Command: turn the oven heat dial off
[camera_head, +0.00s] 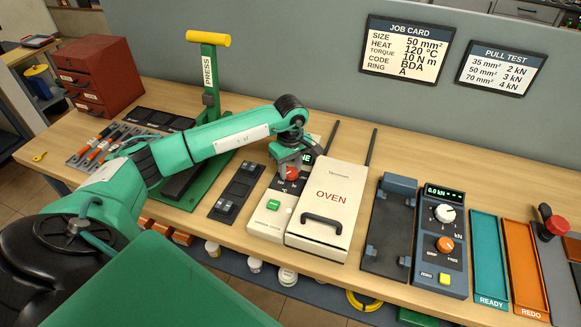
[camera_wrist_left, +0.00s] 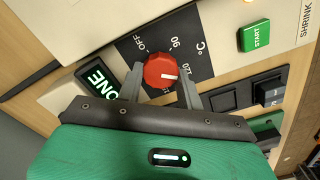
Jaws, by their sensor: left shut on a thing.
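The oven (camera_head: 328,199) is a cream box with a black handle and a control panel on its left. Its red heat dial (camera_head: 292,173) sits high on that panel, partly under my left gripper (camera_head: 290,165). In the left wrist view the dial (camera_wrist_left: 160,70) is between the two grey fingers of my left gripper (camera_wrist_left: 160,84), which is shut on it. The white mark on the dial points right, toward the 120 side of the scale and away from OFF. My right gripper is not in view.
A green START button (camera_head: 273,204) is below the dial. A lit display (camera_wrist_left: 101,85), partly hidden, reads "ONE". A green press (camera_head: 209,95) stands left, and a dark tester (camera_head: 441,235) stands right of the oven. The job card (camera_head: 408,47) hangs behind.

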